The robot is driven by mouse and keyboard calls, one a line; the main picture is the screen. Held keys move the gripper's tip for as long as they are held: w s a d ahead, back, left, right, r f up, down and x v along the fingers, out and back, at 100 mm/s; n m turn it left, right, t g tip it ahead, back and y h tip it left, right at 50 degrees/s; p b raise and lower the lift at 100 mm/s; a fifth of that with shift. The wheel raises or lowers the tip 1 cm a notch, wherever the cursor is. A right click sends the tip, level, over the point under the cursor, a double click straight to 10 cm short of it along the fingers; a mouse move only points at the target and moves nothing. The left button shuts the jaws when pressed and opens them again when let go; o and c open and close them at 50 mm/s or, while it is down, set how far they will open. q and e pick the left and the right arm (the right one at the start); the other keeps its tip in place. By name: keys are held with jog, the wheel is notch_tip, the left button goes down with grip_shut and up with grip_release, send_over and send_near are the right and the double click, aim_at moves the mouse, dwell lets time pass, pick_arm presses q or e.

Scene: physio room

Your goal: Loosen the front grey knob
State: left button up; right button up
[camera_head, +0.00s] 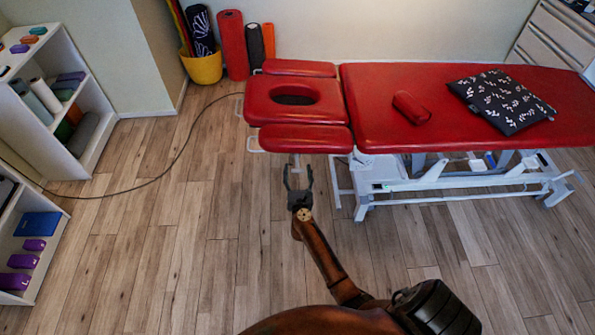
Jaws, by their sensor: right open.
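The red treatment table (440,140) stands at the back right on a white metal frame (410,186). Its head end has a face section with a hole and a padded armrest (305,139) on each side. A small grey post-like part (296,160) shows under the front armrest; I cannot tell whether it is the front grey knob. My right gripper (298,174) is open, its two fingers pointing at the front armrest's near edge, around or just short of that grey part. Nothing shows between the fingers otherwise. My left gripper is not in view.
A red roll (411,108) and a dark patterned cushion (501,101) lie on the table. A yellow bucket (203,67) with rolled mats stands by the wall. White shelves (85,150) line the left. A dark cable (165,172) crosses the floor.

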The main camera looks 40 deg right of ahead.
jog(key=shift+c, duration=0.9)
jog(key=c, duration=1)
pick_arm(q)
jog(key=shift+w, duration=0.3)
